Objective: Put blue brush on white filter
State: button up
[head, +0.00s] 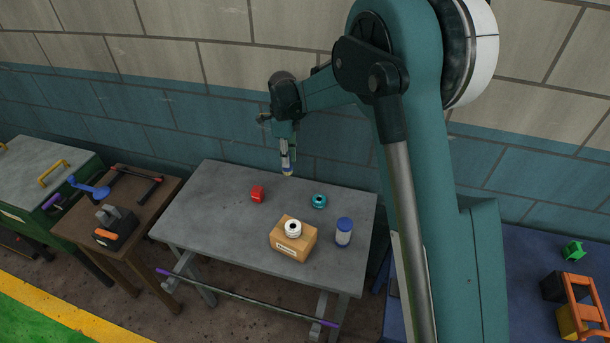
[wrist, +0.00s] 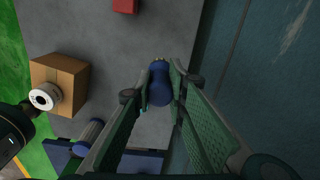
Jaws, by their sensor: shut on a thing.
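The blue brush (wrist: 160,85) is between my gripper's fingertips (wrist: 160,88), which are shut on it. In the head view the brush (head: 287,169) hangs below my gripper (head: 285,150), high above the back of the grey table. The white filter (head: 293,227) is a small round white piece on top of a tan box near the table's front. It also shows in the wrist view (wrist: 44,96), to the left of my gripper. The brush is well apart from the filter.
The tan box (head: 293,244) stands on the grey table (head: 210,225). A blue-and-white canister (head: 344,233) stands to its right. A teal ring (head: 319,201) lies behind it, and a red block (head: 257,194) sits farther left. The table's left part is clear.

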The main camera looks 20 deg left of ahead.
jog(key=s+d+r+p, duration=0.3)
jog(key=s+d, duration=0.1)
jog(key=d, duration=0.3)
jog(key=s+d+r+p, duration=0.2)
jog(key=s+d+r, duration=0.15)
jog(key=d, duration=0.25)
notch_tip(320, 180, up, 5)
jog(key=m+p, duration=0.1)
jog(key=p, duration=0.4)
send_over(345, 223)
jog(key=shift+f, duration=0.1)
jog(key=shift+f, duration=0.15)
jog(key=shift+f, duration=2.8)
jog(key=shift+f, duration=0.1)
jog(key=shift+f, duration=1.95)
jog(key=shift+f, duration=0.15)
